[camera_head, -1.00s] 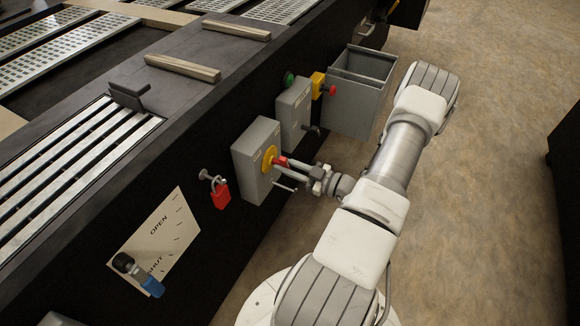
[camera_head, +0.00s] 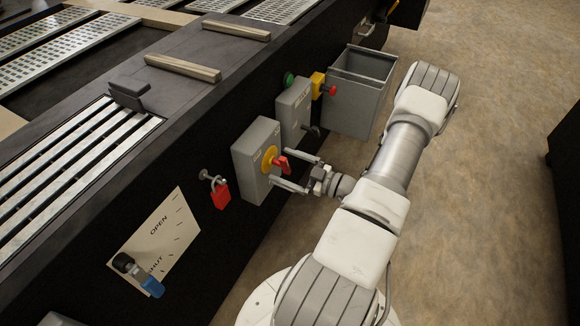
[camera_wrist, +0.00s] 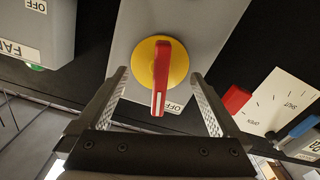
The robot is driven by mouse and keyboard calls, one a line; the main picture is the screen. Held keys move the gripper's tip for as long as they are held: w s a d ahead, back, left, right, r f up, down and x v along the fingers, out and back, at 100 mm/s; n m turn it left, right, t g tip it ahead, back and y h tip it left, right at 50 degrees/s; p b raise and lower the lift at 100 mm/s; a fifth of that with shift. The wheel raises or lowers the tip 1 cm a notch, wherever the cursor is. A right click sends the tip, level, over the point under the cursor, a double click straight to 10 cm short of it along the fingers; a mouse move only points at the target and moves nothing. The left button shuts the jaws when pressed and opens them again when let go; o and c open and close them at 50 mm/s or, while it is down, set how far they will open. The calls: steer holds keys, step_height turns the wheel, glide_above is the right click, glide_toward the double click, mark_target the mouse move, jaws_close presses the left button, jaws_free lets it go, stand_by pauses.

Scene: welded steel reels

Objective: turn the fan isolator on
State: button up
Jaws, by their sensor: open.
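A grey isolator box (camera_head: 254,141) on the black machine side has a yellow disc (camera_head: 267,158) and a red handle (camera_head: 282,164). In the wrist view, the red handle (camera_wrist: 161,78) points down the picture on the yellow disc (camera_wrist: 146,62), beside an OFF label (camera_wrist: 172,107). My gripper (camera_head: 297,172) is open at the box's face. In the wrist view, my gripper's fingers (camera_wrist: 160,90) stand on either side of the handle, with a gap to each. The box's name is not readable.
A second grey box (camera_head: 293,108) stands behind; its partly cut-off label in the wrist view (camera_wrist: 15,52) seems to begin "FA". A red padlock (camera_head: 221,195), an OPEN/SHUT plate (camera_head: 170,229) with a blue-tipped lever (camera_head: 151,285) and a grey bin (camera_head: 352,101) are nearby.

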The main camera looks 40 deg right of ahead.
steer(key=p+v, duration=0.1)
steer(key=v, duration=0.6)
stand_by(0.8)
